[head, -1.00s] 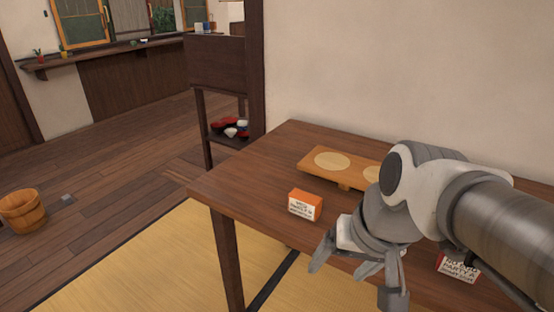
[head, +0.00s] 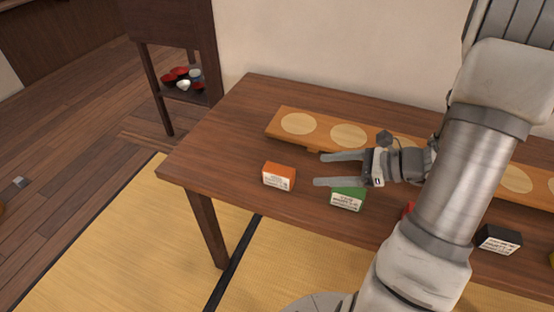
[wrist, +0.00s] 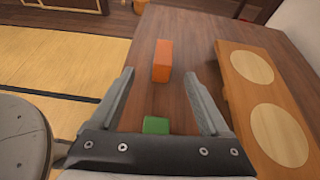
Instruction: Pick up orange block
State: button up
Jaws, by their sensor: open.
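The orange block (head: 279,177) has a white printed label on its front. It sits on the dark wooden table (head: 212,144), near the front edge at the left. My gripper (head: 318,170) is open and empty above the table, to the right of the orange block, with its fingers pointing left. In the wrist view the orange block (wrist: 162,61) stands ahead of my fingertips (wrist: 159,72), roughly midway between their lines and apart from them. A green block (head: 348,199) lies below my gripper, and it also shows between the finger bases in the wrist view (wrist: 157,125).
A long wooden board (head: 322,140) with pale round discs lies along the back of the table. A black block (head: 499,239) and a partly hidden red block (head: 408,209) are to the right. The table's left end is clear.

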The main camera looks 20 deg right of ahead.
aim_at(269, 171)
jog(key=shift+m, duration=0.4)
jog(key=b+x, duration=0.1)
jog(key=x, duration=0.3)
jog(key=b+x, duration=0.1)
jog(key=x, duration=0.2)
jog(key=b+x, duration=0.1)
jog(key=x, duration=0.3)
jog(key=shift+w+f, duration=0.25)
jog(key=shift+w, duration=0.35)
jog(key=shift+t, duration=0.3)
jog(key=b+x, duration=0.1)
jog(key=x, duration=0.1)
jog(key=b+x, duration=0.1)
jog(key=x, duration=0.1)
jog(key=shift+s+f, duration=0.1)
jog(key=shift+f, duration=0.25)
jog(key=shift+w+a+f+b, duration=0.1)
jog(key=shift+w+a+b, duration=0.2)
jog(key=shift+a, duration=0.1)
grip_shut()
